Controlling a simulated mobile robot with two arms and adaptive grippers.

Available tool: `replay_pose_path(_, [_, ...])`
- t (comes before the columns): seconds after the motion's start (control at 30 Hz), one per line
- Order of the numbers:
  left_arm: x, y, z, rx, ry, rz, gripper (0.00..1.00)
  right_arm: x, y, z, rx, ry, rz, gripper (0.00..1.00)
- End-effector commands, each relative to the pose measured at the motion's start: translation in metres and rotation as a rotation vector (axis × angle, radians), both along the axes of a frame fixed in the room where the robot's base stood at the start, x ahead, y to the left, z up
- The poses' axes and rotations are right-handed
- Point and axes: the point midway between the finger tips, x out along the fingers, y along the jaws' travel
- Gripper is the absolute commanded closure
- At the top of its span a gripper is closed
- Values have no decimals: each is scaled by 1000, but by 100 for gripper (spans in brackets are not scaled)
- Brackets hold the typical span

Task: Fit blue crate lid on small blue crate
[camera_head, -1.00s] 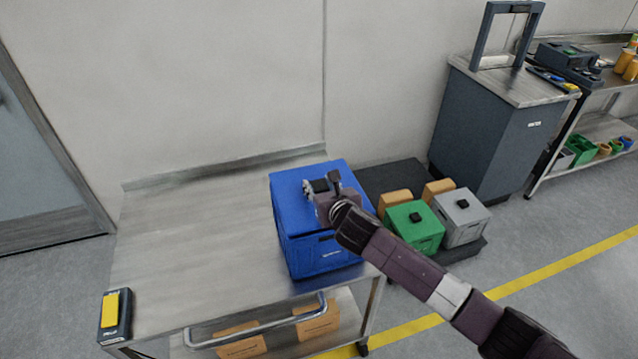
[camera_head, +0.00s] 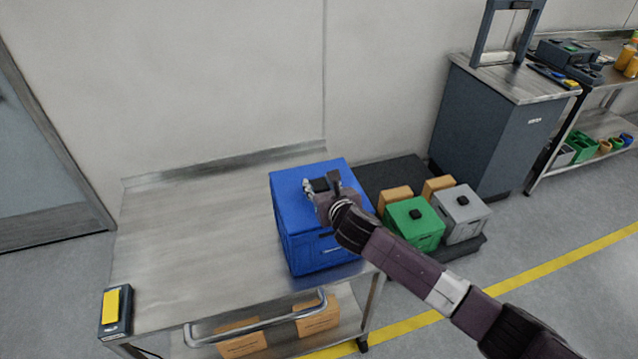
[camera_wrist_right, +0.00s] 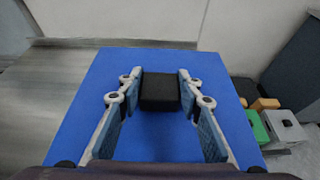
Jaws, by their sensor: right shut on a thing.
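The small blue crate (camera_head: 318,257) stands on the right end of the metal cart. The blue crate lid (camera_head: 290,185) lies on top of it and looks level in the head view. The lid's black knob (camera_wrist_right: 160,92) shows in the right wrist view, between the two finger pads. My right gripper (camera_head: 322,186) is shut on this knob, over the middle of the lid. The lid (camera_wrist_right: 160,135) fills much of the wrist view and hides the crate beneath. Whether the lid is fully seated along its far edges cannot be seen. My left gripper is not in view.
The cart top (camera_head: 190,235) is bare left of the crate, except for a dark device with a yellow face (camera_head: 116,311) at the front left corner. A green crate (camera_head: 414,225) and a grey crate (camera_head: 461,215) stand on a dark low platform to the right.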

Motion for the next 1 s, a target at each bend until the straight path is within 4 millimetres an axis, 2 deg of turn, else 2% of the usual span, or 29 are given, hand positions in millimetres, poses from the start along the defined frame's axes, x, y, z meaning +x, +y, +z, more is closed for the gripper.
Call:
replay_pose_path(0.17, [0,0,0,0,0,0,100,0,0,1,1,-2,0,98])
replay_pose_path(0.2, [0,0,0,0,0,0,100,0,0,1,1,-2,0,64])
replay_pose_path(0.37, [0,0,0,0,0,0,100,0,0,1,0,-1,0,47])
replay_pose_path(0.57, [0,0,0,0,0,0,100,0,0,0,0,0,0,47])
replay_pose_path(0.7, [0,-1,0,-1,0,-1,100,0,0,-1,-1,2,-1,32])
replay_pose_path(1.0, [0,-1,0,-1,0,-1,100,0,0,0,-1,1,-1,32])
